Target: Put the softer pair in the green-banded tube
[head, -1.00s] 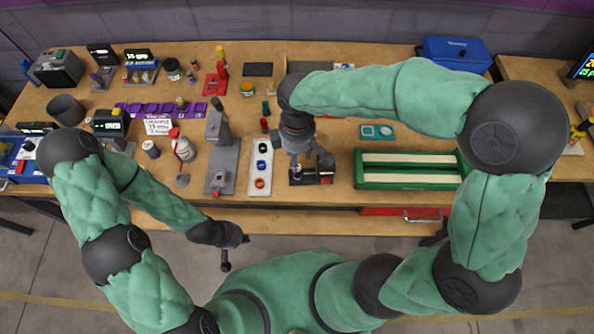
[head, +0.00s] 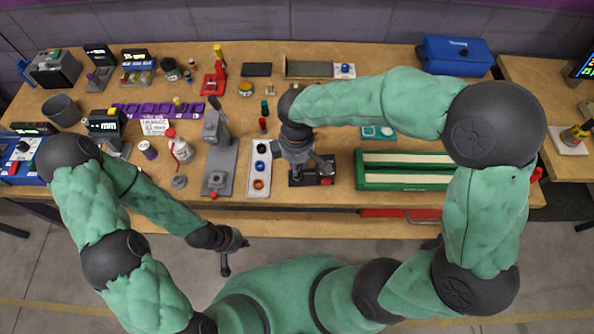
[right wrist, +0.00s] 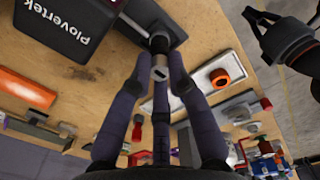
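My right gripper (right wrist: 160,62) reaches down over a small black fixture (head: 325,172) with a red part. In the right wrist view, a silver cylindrical piece (right wrist: 160,72) sits between its fingertips; whether they grip it is unclear. A white tray (head: 250,183) left of the fixture holds ring-shaped pieces: a dark one (head: 260,148), a blue one (head: 260,165) and an orange-red one (head: 258,184). A small green upright piece (head: 264,107) stands behind it, near a red one (head: 263,124); no band is discernible. My left gripper (head: 233,255) hangs empty off the table's front edge, seemingly open.
A grey press-like device (head: 217,150) stands left of the white tray. A green case (head: 410,184) with cream strips lies at right. A purple rack (head: 160,110), a white-and-red bottle (head: 180,147) and small instruments crowd the left. A blue bag (head: 455,55) lies at the back.

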